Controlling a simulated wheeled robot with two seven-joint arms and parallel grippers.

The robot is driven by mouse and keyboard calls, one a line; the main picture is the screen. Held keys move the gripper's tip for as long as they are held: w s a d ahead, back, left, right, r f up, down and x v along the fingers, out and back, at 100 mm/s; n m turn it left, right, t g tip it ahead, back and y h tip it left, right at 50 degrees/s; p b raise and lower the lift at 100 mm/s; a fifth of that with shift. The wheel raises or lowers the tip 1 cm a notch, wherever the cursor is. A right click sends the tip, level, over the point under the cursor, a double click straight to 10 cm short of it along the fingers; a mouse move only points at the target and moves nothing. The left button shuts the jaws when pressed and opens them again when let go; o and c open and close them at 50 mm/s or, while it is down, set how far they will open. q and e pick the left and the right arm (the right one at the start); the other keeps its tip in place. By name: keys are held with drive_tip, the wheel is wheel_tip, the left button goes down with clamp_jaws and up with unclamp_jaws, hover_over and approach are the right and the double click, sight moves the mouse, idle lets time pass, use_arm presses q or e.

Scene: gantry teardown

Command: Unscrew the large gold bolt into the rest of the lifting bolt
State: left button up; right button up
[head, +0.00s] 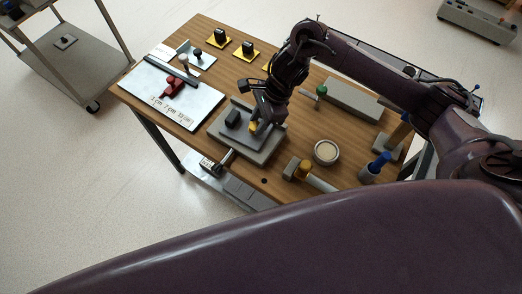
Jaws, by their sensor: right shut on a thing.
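A gold bolt (253,127) shows at the fingertips of my right gripper (262,119), on a grey plate fixture (262,153) near the middle of the wooden table. My right gripper points down from above and is shut on the gold bolt; its fingers partly hide it. A second gold piece (304,168) stands on a grey block to the right, nearer the front edge. I cannot tell which part is the lifting bolt's rest. My left gripper is not in view.
On the table (290,141) stand a round dish (326,152), a blue-topped post (381,160), a long grey block (353,99), yellow-based pieces (246,50) and a white board (165,100). My own dark arm covers the lower picture. A trolley (72,55) stands left.

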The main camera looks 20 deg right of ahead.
drive_tip(key=shift+w+f+n+b, duration=0.1)
drive_tip(key=shift+f+n+b, duration=0.2)
drive_tip(key=shift+b, duration=0.1)
drive_tip(key=shift+r+n+g, duration=0.2)
drive_tip(key=shift+n+g, duration=0.1)
drive_tip(key=shift+n, duration=0.2)
drive_tip(key=o, duration=1.2)
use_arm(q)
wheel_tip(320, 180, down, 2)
use_arm(e)
drive_tip(key=shift+r, duration=0.1)
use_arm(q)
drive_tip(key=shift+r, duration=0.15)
use_arm(e)
drive_tip(key=v, duration=0.7)
drive_tip(key=shift+d+r, duration=0.2)
drive_tip(key=shift+r, duration=0.1)
